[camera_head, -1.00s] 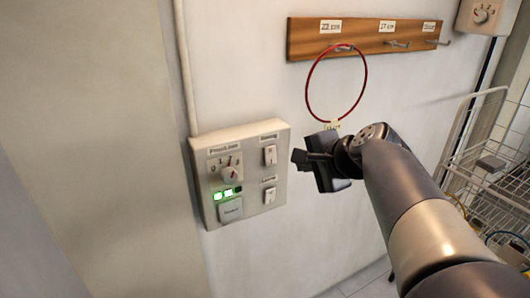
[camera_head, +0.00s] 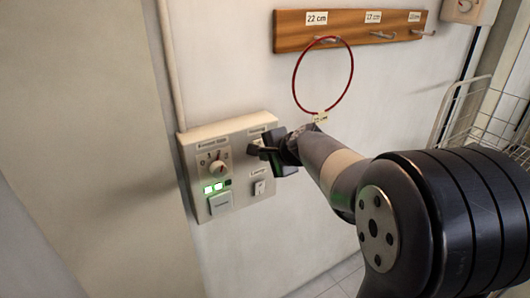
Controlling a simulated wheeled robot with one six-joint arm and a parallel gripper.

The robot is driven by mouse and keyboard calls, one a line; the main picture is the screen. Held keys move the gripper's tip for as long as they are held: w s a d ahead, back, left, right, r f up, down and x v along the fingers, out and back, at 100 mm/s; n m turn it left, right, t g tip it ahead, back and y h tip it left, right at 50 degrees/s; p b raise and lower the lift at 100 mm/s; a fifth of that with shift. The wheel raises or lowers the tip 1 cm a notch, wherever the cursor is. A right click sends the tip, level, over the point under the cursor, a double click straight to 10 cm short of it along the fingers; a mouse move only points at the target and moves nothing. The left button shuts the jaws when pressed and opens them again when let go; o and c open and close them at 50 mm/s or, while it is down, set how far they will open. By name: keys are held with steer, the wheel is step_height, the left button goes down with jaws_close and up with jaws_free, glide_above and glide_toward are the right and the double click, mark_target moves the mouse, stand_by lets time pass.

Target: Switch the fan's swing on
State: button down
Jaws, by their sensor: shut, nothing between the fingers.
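The fan's control panel (camera_head: 237,201) is a beige box on the white wall. It has a round knob (camera_head: 217,169), green lit lamps (camera_head: 214,188), a large push button (camera_head: 220,204) and a lower right rocker switch (camera_head: 259,187). The upper right switch, labelled something like "Swing" (camera_head: 257,131), is hidden behind my gripper, so its position cannot be seen. My gripper (camera_head: 255,150) is shut and empty, with its fingertips at the upper right of the panel. Whether they touch the switch cannot be told.
A wooden rail (camera_head: 350,28) with labelled hooks is above, and a red hoop (camera_head: 297,85) hangs from it. A white wire rack (camera_head: 487,120) stands at the right. A pipe (camera_head: 171,70) runs down the wall above the panel.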

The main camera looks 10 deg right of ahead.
steer(key=shift+w, duration=0.2)
steer(key=shift+f, duration=0.15)
steer(key=shift+w+b, duration=0.1)
steer(key=shift+b, duration=0.85)
steer(key=shift+r+p, duration=0.7)
steer(key=shift+r, duration=0.2)
